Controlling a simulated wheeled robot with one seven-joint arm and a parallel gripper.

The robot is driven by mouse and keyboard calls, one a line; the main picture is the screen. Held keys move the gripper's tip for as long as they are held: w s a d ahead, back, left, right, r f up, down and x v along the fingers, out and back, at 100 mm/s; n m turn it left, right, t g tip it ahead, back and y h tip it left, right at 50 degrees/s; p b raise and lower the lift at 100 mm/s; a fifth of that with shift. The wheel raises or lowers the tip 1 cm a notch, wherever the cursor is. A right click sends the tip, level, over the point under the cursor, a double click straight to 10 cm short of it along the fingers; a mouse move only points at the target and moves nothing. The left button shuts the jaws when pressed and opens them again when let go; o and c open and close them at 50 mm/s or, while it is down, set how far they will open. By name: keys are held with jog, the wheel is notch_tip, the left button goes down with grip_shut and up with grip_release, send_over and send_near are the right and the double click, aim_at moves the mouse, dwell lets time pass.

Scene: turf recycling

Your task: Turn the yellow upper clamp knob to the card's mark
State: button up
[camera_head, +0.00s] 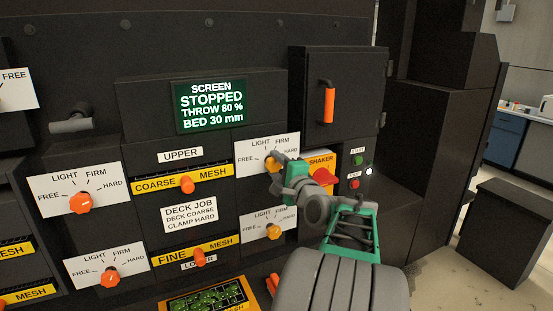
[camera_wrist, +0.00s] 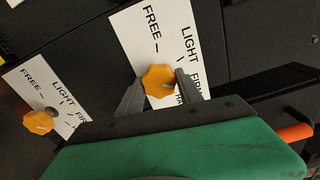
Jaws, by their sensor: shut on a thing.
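The yellow upper clamp knob (camera_head: 273,163) sits on a white dial plate (camera_head: 255,147) marked FREE, LIGHT, FIRM and HARD. My gripper (camera_head: 282,168) is at this knob and partly covers it in the head view. In the wrist view the knob (camera_wrist: 158,82) is between the two grey fingers, and my gripper (camera_wrist: 155,90) is shut on it. I cannot tell for sure which mark its pointer faces; HARD is partly hidden by a finger. The white card (camera_head: 189,214) reads DECK JOB, DECK COARSE, CLAMP HARD.
The yellow lower clamp knob (camera_head: 273,231) is below. Orange knobs (camera_head: 81,203) and deck latches (camera_head: 187,184) are to the left. A red shaker control (camera_head: 324,177) is close to my arm at right. The screen (camera_head: 211,104) reads STOPPED. A door with an orange handle (camera_head: 329,103) is above.

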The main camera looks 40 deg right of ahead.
jog(key=m+p, duration=0.4)
jog(key=shift+r+m, duration=0.15)
jog(key=shift+m, duration=0.15)
jog(key=m+p, duration=0.3)
jog(key=shift+f, duration=0.2)
jog(key=shift+m+p, duration=0.3)
jog(key=shift+p, duration=0.2)
jog(key=shift+a+f, duration=0.1)
jog(key=shift+f, duration=0.05)
jog(key=o, duration=1.4)
jog(key=shift+c, duration=0.2)
